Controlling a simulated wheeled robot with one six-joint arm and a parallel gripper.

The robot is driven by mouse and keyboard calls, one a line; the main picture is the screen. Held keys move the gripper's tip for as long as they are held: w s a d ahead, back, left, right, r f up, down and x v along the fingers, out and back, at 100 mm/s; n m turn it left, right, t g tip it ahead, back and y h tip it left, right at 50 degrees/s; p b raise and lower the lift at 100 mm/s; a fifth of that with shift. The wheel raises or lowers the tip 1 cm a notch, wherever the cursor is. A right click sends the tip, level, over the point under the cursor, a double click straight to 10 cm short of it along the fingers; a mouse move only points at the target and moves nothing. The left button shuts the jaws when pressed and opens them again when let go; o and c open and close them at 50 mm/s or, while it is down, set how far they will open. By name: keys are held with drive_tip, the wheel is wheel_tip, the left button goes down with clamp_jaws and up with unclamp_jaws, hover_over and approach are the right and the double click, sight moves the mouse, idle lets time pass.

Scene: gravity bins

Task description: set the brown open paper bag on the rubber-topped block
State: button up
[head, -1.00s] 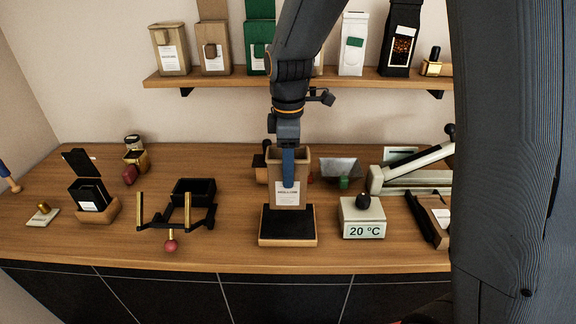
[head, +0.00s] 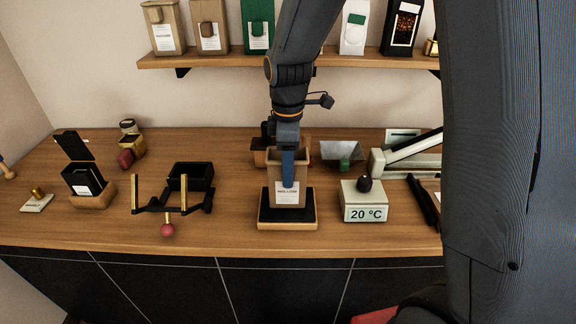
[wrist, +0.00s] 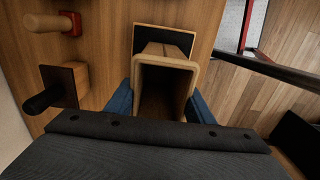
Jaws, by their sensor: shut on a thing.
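The brown open paper bag (head: 275,180) stands upright with its mouth up and a white label on its front. My gripper (head: 288,170) is shut on it; one blue finger lies over the front face. In the wrist view, blue fingers flank the bag's open mouth (wrist: 190,65), and the inside looks empty. The rubber-topped block (head: 287,225) has a wooden base and black top. The bag's bottom appears within the black top, at or very near it; I cannot tell whether they touch. The block also shows beyond the bag in the wrist view (wrist: 165,38).
A black stand with brass posts (head: 168,208) is to the left. A metal hopper (head: 342,150) is behind right. A shelf (head: 220,61) with several bags runs above. The counter's front strip is clear.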

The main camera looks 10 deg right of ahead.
drive_tip(key=shift+f, duration=0.5)
idle(0.4)
drive_tip(key=o, duration=1.5)
drive_tip(key=shift+r+b, duration=1.15)
drive_tip(key=shift+r, duration=2.75)
